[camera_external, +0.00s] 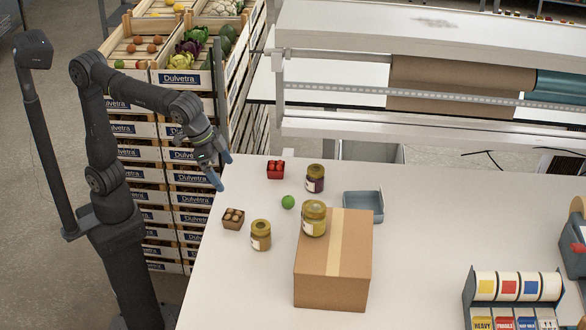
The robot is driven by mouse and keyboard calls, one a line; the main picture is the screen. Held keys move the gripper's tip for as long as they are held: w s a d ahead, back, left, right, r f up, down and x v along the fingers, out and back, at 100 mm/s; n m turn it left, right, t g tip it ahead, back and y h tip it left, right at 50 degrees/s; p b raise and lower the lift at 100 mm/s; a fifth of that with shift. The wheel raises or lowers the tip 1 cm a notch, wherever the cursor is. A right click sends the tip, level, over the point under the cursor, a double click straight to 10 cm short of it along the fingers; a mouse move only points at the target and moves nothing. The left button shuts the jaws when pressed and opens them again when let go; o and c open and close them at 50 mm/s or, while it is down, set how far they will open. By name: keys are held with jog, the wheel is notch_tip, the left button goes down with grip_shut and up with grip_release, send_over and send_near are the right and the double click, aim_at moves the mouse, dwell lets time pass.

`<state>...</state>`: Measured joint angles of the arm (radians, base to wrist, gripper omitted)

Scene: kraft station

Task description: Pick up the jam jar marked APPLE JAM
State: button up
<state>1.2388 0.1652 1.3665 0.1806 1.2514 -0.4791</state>
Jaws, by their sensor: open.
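Three jars with lids show in the external view. One jar with a yellow lid (313,219) appears to stand on the back left of a cardboard box. An amber-brown jar (260,236) stands on the table left of the box. A dark purple jar with a yellowish lid (315,179) stands farther back. The labels are too small to read, so I cannot tell which is APPLE JAM. My gripper (223,170) is open and empty, with blue fingertips, at the table's left edge, apart from all the jars.
A taped cardboard box (333,285) sits mid-table. A green ball (288,202), a red punnet (276,170), a brown punnet (233,219) and a grey-blue tray (378,205) lie around the jars. A label dispenser (515,300) stands at right. Stacked crates (190,200) stand behind my arm.

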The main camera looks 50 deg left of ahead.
aim_at(261, 233)
jog(key=c, duration=0.4)
jog(key=w+f+m+g, duration=0.1)
jog(key=w+f+m, duration=0.1)
jog(key=w+f+m+g, duration=0.1)
jog(key=w+f+m, duration=0.1)
jog(key=f+m, duration=0.1)
jog(key=w+f+m+g+h, duration=0.1)
jog(key=w+f+m, duration=0.1)
jog(key=m, duration=0.1)
jog(key=shift+w+d+f, duration=0.15)
jog(key=shift+w+d, duration=0.1)
jog(key=shift+w, duration=0.05)
jog(key=x, duration=1.7)
jog(key=shift+d+f, duration=0.15)
jog(key=shift+d, duration=0.15)
